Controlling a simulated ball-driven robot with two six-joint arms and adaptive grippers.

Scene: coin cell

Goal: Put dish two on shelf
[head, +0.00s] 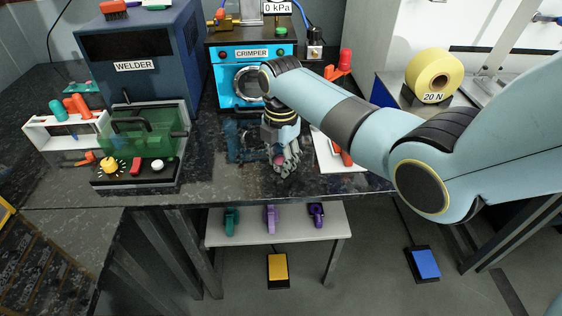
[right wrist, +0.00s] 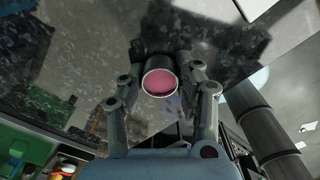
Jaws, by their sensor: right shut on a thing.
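A small round dish (right wrist: 159,82) with a metallic rim and a pink inside is between the fingers of my right gripper (right wrist: 160,75) in the right wrist view. The gripper is shut on it. No number shows on the dish. In the head view my right gripper (head: 286,160) is over the front part of the dark bench, in front of the crimper, with a bit of pink at its fingers. A low pale shelf (head: 250,236) stands below the bench's front edge, well below the gripper. My left gripper is not in view.
Teal, purple and dark purple clamp-like tools (head: 270,219) stand on the low shelf. The welder (head: 140,70) is at left and the crimper (head: 233,90) behind my gripper. A white sheet (head: 327,155) with red-orange tools lies right of the gripper. Pedals (head: 278,267) are on the floor.

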